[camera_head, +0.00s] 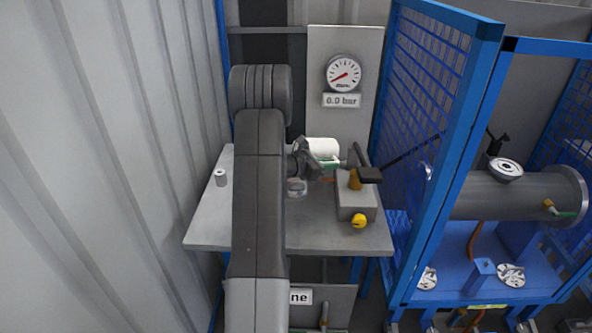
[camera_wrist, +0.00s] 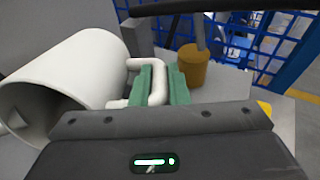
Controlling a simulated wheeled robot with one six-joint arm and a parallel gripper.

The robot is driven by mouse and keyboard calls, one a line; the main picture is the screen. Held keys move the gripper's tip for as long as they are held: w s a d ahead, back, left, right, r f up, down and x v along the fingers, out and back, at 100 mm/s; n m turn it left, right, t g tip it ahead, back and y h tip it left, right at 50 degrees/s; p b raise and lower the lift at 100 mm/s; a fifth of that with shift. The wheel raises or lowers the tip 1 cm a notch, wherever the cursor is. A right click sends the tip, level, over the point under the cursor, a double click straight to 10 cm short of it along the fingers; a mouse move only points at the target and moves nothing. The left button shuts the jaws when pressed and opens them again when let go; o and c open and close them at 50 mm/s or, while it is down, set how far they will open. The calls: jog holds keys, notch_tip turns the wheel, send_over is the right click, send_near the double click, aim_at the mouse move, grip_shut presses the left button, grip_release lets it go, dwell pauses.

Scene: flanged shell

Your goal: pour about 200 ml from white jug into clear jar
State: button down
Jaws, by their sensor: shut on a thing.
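The white jug (camera_head: 322,148) is held above the grey table, tilted well over onto its side. In the wrist view the white jug (camera_wrist: 75,80) has its wide mouth toward the lower left. My gripper (camera_head: 328,164) has green fingers, and in the wrist view my gripper (camera_wrist: 160,85) is shut on the jug's handle. The clear jar (camera_head: 296,188) stands on the table, below and left of the jug in the head view, partly hidden by my arm. The jar is not visible in the wrist view. No stream or liquid level can be made out.
A grey box (camera_head: 356,200) with a brown cylinder and yellow knob (camera_head: 359,221) stands close right of my gripper. A small pale cylinder (camera_head: 220,177) stands at the table's left. A blue mesh door (camera_head: 430,110) borders the right; a gauge (camera_head: 343,73) hangs behind.

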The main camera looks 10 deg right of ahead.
jog(key=shift+a+r+b, duration=0.15)
jog(key=shift+r+b, duration=0.05)
jog(key=shift+b, duration=0.15)
jog(key=shift+r+p, duration=0.25)
jog(key=shift+p, duration=0.6)
jog(key=shift+d+y+p, duration=0.3)
jog(key=shift+d+p, duration=0.15)
jog(key=shift+p, duration=0.6)
jog(key=y+p, duration=0.2)
jog(key=p, duration=0.1)
jog(key=shift+w+d+r+g, duration=0.1)
jog(key=shift+d+r+g, duration=0.1)
jog(key=shift+r+g, duration=0.15)
notch_tip(320, 180, down, 2)
jog(key=shift+y+p, duration=0.55)
jog(key=shift+y, duration=0.05)
jog(key=shift+p, duration=0.3)
jog(key=shift+y+p, duration=0.3)
jog(key=shift+p, duration=0.15)
jog(key=shift+f+g+y+p, duration=0.25)
jog(key=shift+f+y+p, duration=0.2)
jog(key=shift+p, duration=0.35)
